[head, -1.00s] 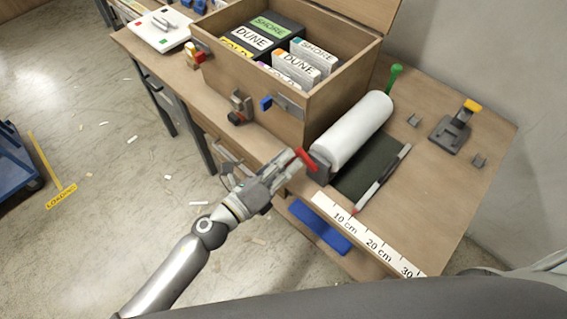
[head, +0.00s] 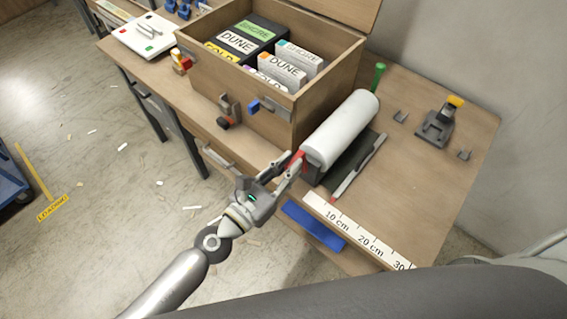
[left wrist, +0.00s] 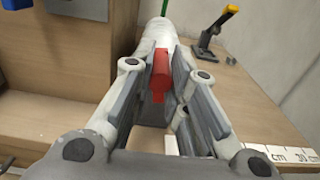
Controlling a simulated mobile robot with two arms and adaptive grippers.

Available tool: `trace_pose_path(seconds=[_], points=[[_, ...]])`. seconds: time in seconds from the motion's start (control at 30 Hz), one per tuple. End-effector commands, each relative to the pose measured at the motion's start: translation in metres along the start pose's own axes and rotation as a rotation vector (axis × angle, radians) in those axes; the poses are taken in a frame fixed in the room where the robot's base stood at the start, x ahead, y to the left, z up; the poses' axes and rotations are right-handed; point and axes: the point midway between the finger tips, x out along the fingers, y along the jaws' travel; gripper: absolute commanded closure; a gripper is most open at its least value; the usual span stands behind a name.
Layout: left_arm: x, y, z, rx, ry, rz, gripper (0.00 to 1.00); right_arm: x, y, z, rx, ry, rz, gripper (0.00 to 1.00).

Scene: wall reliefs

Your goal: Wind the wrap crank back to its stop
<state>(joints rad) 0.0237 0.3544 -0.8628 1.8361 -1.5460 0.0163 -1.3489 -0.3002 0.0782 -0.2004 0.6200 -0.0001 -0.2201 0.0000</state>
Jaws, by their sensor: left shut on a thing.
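The wrap crank's red handle (head: 297,162) sits at the near end of the white wrap roll (head: 342,130), by a grey end bracket. My left gripper (head: 288,164) has its fingers around the red handle and is shut on it. In the left wrist view the red handle (left wrist: 161,76) stands between the two fingers, with the white roll (left wrist: 158,38) behind it. The lower part of the crank is hidden by the fingers. My right gripper is not in view.
An open wooden crate (head: 215,82) of labelled boxes stands left of the roll. A dark mat (head: 350,168), a pen-like tool (head: 358,168), a ruler strip (head: 360,232) and a yellow-topped device (head: 438,124) lie to the right. A blue panel (head: 314,226) is at the front edge.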

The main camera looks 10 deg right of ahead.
Motion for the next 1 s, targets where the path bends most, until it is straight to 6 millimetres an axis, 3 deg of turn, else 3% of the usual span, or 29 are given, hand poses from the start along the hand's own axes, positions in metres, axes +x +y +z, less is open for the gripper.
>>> trace_pose_path(seconds=[0.3,0.87,0.9,1.0], points=[[-0.0019,-0.0093,-0.0062,0.129,0.013,-0.006,1.00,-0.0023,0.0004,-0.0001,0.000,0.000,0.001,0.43],[-0.0023,-0.0108,-0.0075,0.159,0.015,-0.007,1.00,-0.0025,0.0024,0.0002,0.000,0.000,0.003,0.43],[-0.0023,-0.0108,-0.0075,0.159,0.015,-0.007,0.84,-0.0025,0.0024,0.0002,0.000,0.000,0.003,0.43],[-0.0024,-0.0107,-0.0076,0.158,0.016,-0.007,0.71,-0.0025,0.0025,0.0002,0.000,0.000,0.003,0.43]])
